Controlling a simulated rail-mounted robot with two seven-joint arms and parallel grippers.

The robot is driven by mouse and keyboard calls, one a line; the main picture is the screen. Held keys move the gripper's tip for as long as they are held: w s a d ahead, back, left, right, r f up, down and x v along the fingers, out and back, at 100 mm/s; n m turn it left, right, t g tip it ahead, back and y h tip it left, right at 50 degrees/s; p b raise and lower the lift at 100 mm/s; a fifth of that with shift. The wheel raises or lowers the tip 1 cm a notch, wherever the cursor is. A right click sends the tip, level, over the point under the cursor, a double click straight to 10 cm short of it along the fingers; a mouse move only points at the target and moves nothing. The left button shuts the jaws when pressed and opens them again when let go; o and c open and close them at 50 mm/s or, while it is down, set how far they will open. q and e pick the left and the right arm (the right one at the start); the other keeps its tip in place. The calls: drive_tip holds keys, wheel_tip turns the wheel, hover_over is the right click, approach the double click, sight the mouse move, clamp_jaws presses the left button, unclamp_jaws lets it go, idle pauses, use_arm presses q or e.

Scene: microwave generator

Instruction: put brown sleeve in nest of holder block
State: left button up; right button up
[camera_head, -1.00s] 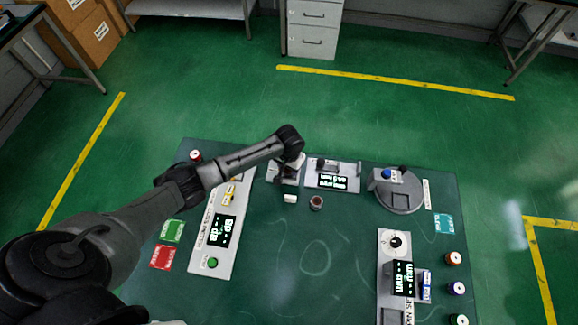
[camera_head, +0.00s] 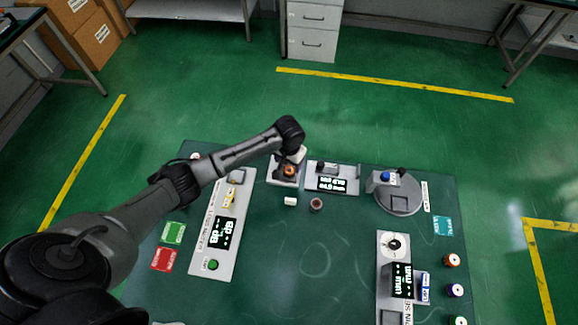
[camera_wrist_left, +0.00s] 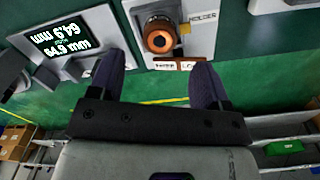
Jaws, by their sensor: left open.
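The brown sleeve (camera_wrist_left: 158,36) shows as a copper-brown ring with a dark centre, standing in the grey-white holder block (camera_wrist_left: 198,40) in the left wrist view. In the head view the sleeve (camera_head: 289,171) is an orange-brown spot on the holder block (camera_head: 275,178) at the table's back edge. How deep it sits in the nest I cannot tell. My left gripper (camera_wrist_left: 158,62) is open and empty, its fingers apart and clear of the sleeve. In the head view the left gripper (camera_head: 297,156) is just behind it, partly hidden by the wrist. My right gripper is out of view.
A white cylinder (camera_head: 290,201) and a dark reddish cylinder (camera_head: 316,204) stand in front of the block. A display unit (camera_head: 332,184) stands close on its right, a round-plate device (camera_head: 400,198) farther right. A long panel (camera_head: 213,250) lies left. The table's middle is clear.

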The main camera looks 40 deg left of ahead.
sight(289, 171)
use_arm(q)
wheel_tip(289, 171, up, 6)
drive_tip(key=s+d+f+m+t+h, duration=0.1)
drive_tip(key=s+d+f+m, duration=0.15)
drive_tip(key=s+d, duration=0.45)
drive_tip(key=s+d+f+m+t, duration=0.1)
drive_tip(key=s+d+f, duration=0.3)
drive_tip(key=s, duration=0.6)
drive_tip(key=s+r, duration=0.3)
drive_tip(key=s, duration=0.3)
drive_tip(key=s+r+t, duration=0.1)
drive_tip(key=s+r, duration=0.2)
drive_tip(key=s, duration=0.4)
drive_tip(key=shift+s+r+t+y, duration=0.25)
drive_tip(key=shift+s+t+y, duration=0.05)
drive_tip(key=shift+y, duration=0.1)
drive_tip(key=shift+m, duration=0.25)
